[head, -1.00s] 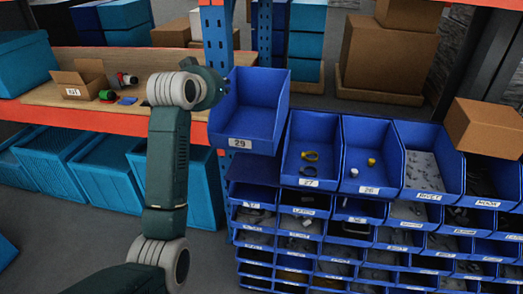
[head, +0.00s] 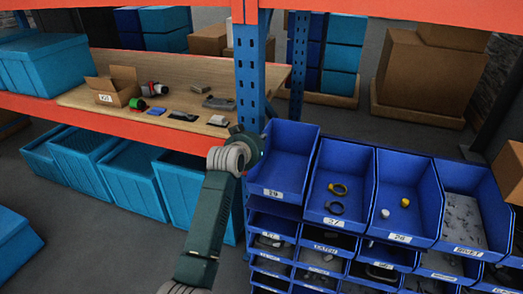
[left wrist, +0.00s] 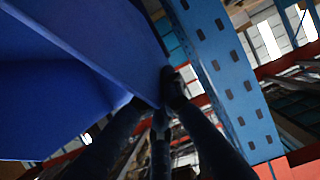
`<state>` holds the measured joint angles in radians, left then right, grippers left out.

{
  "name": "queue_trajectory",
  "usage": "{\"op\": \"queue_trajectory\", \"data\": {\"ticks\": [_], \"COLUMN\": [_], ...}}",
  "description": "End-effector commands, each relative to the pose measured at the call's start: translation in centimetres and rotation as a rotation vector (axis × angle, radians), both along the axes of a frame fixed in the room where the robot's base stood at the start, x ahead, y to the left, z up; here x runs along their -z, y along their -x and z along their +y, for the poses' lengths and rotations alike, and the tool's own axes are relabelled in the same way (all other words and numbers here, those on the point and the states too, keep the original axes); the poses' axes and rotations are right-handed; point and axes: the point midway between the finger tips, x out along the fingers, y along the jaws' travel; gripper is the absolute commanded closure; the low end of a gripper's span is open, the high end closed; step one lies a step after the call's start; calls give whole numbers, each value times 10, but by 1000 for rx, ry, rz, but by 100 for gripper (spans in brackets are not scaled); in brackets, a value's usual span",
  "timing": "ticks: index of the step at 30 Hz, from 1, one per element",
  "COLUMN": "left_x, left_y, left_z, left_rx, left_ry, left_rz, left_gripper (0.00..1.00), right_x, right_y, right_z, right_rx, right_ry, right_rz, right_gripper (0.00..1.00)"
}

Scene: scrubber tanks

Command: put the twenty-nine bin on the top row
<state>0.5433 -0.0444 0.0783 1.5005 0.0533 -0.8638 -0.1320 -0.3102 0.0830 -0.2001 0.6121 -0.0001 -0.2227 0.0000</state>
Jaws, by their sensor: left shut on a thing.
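The blue twenty-nine bin (head: 286,158) is empty and upright at the left end of the top row, beside the twenty-seven bin (head: 340,190). Whether the bin rests fully on the rack cannot be told. My right gripper is out of view.
A wooden shelf (head: 190,75) holds an open carton (head: 114,88) and small parts. More top-row bins, such as the twenty-six bin (head: 398,190), stand right. A brown box (head: 508,170) is far right.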

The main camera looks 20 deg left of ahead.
Motion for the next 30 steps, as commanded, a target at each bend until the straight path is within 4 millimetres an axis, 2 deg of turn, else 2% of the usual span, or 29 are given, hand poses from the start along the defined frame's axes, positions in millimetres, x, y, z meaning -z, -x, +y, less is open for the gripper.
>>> {"op": "queue_trajectory", "data": {"ticks": [1, 3, 6, 12, 18, 21, 24, 25, 30], "left_x": [3, 7, 19, 46, 51, 51, 53, 53, 52], "left_y": [-1, -1, 0, 0, 0, 0, 0, 0, 0], "left_z": [0, 0, 0, 0, 0, 0, 0, 0, 0], "left_rx": [0, 0, -1, -1, -1, -1, 0, 0, 0], "left_ry": [1, 1, 2, 2, 2, 2, 1, 1, 0], "left_rz": [-3, -4, -1, -2, -4, -4, -1, -1, -1], "left_gripper": [100, 100, 100, 100, 100, 100, 77, 74, 74], "right_x": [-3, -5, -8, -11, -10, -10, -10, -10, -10], "right_y": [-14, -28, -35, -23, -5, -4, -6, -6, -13], "right_z": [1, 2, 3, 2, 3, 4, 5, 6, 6], "right_rx": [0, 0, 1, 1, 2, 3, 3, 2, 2], "right_ry": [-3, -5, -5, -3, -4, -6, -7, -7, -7], "right_rz": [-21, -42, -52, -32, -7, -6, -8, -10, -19], "right_gripper": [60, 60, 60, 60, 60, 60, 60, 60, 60]}}
